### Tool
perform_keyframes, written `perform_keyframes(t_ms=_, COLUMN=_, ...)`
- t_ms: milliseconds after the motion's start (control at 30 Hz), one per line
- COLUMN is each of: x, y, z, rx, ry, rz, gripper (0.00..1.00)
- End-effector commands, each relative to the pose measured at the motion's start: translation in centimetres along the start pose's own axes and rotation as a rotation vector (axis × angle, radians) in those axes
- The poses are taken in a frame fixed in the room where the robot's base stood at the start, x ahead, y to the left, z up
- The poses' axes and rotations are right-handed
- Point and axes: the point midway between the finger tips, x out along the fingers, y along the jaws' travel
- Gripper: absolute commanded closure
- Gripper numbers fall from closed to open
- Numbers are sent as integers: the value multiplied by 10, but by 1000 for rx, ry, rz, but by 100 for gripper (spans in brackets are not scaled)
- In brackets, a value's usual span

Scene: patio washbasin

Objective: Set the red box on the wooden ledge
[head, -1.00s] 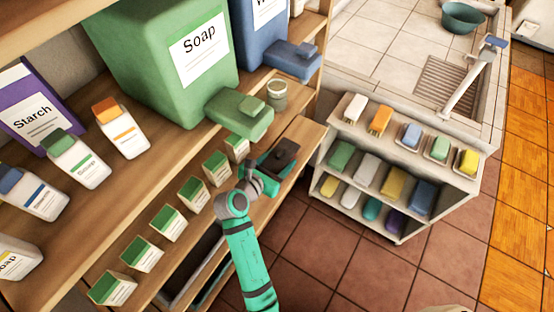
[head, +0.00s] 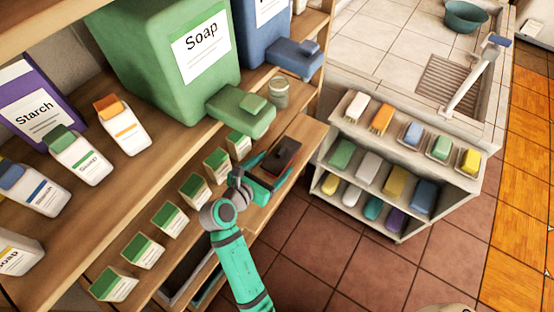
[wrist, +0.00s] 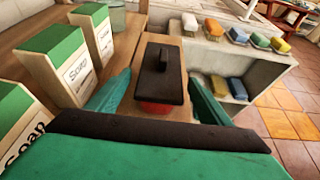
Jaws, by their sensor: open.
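The red box (head: 283,155) has a black lid with a raised handle, and a little red shows below the lid. In the wrist view the red box (wrist: 160,78) sits upright on the wooden ledge (wrist: 133,90). In the head view the ledge (head: 302,130) is the plank beside the row of green-and-white soap boxes. My gripper (head: 268,170) is open at the box. In the wrist view its teal fingers (wrist: 158,97) stand apart on either side of the box's near end, with visible gaps. The box's underside is hidden.
Several green-topped soap boxes (head: 194,190) stand in a row just left of my gripper. A glass jar (head: 279,93) and a large green soap jug (head: 165,60) are behind. A low shelf of soaps (head: 385,165) stands right. Tiled floor lies in front.

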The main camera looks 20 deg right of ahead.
Motion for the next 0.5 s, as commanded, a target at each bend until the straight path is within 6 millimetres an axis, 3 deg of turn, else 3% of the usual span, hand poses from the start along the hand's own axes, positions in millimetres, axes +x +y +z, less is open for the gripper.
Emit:
perform_keyframes(t_ms=200, x=-42, y=1, z=0, rx=-1, ry=-1, rz=4, gripper=27)
perform_keyframes(t_ms=500, x=-65, y=0, z=0, rx=0, ry=0, rz=1, gripper=27)
